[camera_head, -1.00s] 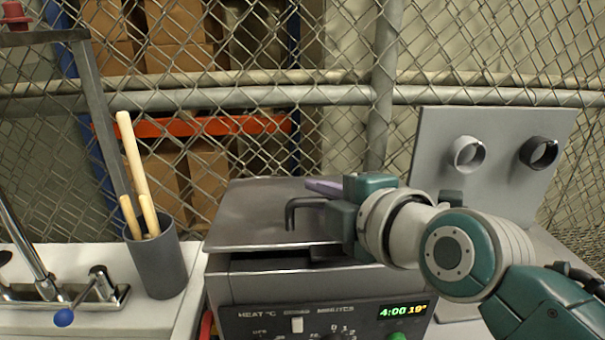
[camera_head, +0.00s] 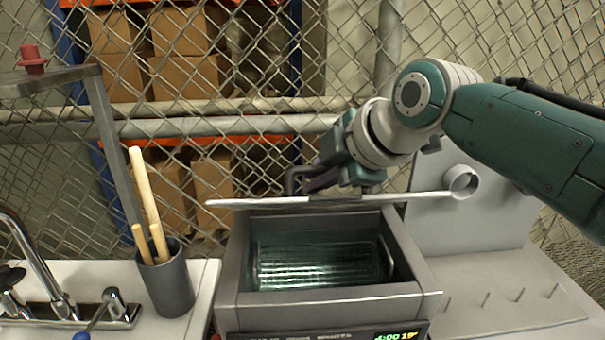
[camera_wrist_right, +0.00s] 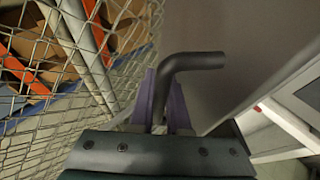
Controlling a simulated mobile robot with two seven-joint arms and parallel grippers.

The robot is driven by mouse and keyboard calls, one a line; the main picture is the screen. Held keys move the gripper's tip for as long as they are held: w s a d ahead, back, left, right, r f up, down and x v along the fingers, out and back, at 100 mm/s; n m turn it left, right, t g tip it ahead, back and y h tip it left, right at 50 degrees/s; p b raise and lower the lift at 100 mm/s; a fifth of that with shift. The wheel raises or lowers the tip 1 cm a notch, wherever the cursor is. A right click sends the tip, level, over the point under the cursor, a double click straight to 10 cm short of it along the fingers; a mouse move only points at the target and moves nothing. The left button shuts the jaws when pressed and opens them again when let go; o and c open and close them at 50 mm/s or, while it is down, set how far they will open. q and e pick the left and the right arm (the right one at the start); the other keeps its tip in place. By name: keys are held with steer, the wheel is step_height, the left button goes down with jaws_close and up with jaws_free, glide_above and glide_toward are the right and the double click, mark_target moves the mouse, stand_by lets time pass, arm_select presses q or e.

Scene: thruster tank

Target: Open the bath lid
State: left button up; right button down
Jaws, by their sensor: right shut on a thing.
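The bath (camera_head: 428,291) is a grey box with its inside open to view, showing a ribbed, shiny floor. Its lid (camera_head: 235,203) is raised at the back and seen almost edge-on as a thin, light strip above the opening. The lid's dark bent handle (camera_head: 291,180) shows behind the strip. My right gripper (camera_head: 322,180) is at the handle, behind the lid's edge. In the right wrist view its purple fingers (camera_wrist_right: 162,105) are shut around the handle (camera_wrist_right: 195,61), with the grey lid surface to the right. My left gripper is not in view.
A grey cup (camera_head: 168,284) with wooden sticks stands left of the bath, beside a sink tap (camera_head: 40,262). A grey panel with a ring holder (camera_head: 463,182) stands to the right. A chain-link fence (camera_head: 260,60) closes off the back.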

steer(key=c, duration=1.2)
jaws_free()
steer(key=shift+o, duration=0.2)
steer(key=shift+p+v, duration=0.3)
steer(key=shift+v, duration=4.6)
